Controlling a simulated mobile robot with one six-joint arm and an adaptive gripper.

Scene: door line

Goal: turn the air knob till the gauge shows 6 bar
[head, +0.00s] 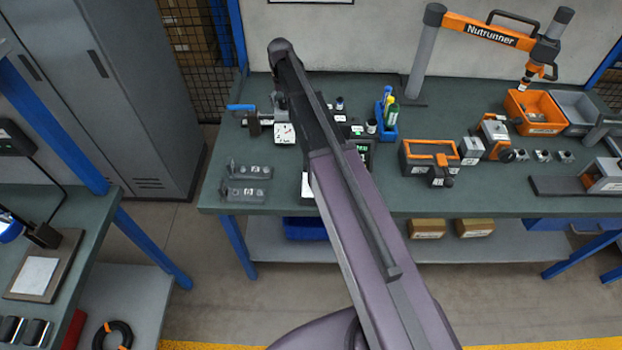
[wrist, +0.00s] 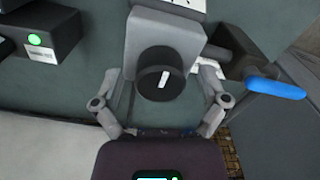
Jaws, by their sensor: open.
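In the wrist view the air knob (wrist: 157,82) is a black round knob with a white mark on its face, in front of a grey block (wrist: 165,40). My gripper (wrist: 160,78) is open, one finger on each side of the knob; I see gaps between fingers and knob, and no contact. Part of a white dial or label (wrist: 190,4) shows at the top edge. In the head view the gauge (head: 285,133) is a white dial on the bench, its needle too small to read. My arm covers the gripper there, and I cannot make out the knob.
A blue lever handle (wrist: 275,88) is close right of my gripper; it also shows in the head view (head: 240,107). A box with a green light (wrist: 40,42) stands to the left. Grey fixtures (head: 247,172) lie on the green bench (head: 220,200). A blue bottle bin (head: 386,122) stands behind.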

